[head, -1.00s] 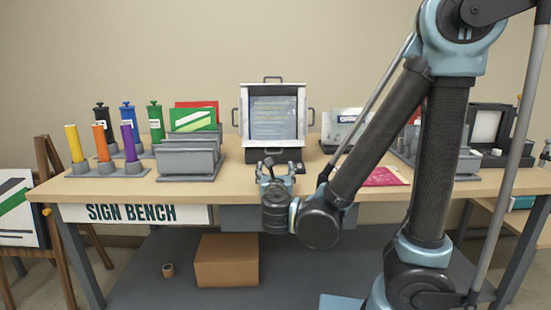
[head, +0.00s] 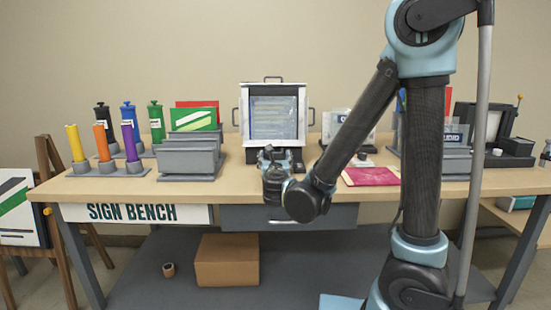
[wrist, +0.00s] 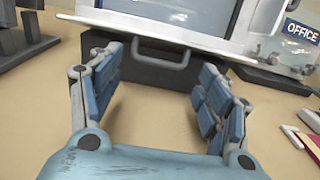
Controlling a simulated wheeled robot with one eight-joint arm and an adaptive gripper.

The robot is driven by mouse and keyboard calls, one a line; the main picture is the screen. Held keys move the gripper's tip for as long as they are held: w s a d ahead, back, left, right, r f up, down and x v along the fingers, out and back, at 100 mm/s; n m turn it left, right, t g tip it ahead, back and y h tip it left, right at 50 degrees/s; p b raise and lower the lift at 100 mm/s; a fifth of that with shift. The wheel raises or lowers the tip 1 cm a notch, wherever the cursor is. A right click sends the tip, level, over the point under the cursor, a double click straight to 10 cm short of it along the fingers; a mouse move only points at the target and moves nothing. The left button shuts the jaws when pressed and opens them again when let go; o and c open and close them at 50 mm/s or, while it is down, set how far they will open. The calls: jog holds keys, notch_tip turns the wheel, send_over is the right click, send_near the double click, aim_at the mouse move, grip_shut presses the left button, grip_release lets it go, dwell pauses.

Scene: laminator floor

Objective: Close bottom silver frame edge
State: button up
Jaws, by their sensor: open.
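The silver frame (head: 244,115) stands upright at the back middle of the bench, around a pale blue-grey panel with printed lines. Handles show at its top and both sides. Its bottom silver edge (wrist: 125,22) crosses the top of the wrist view, with a grey handle (wrist: 160,53) hanging below it in front of a dark base (wrist: 115,70). My gripper (wrist: 160,68) is open and empty, its fingers to the left and right of that handle. In the head view my gripper (head: 272,157) is in front of the frame's lower part and partly hides the base.
A grey rack (head: 190,160) with red and green signs stands left of the frame. Several coloured cylinders stand farther left. A magenta sheet (head: 371,176) lies to the right, near an OFFICE sign (wrist: 300,29). The bench top between my fingers is clear.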

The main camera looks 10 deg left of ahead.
jog(key=shift+x, duration=1.3)
jog(key=c, duration=0.8)
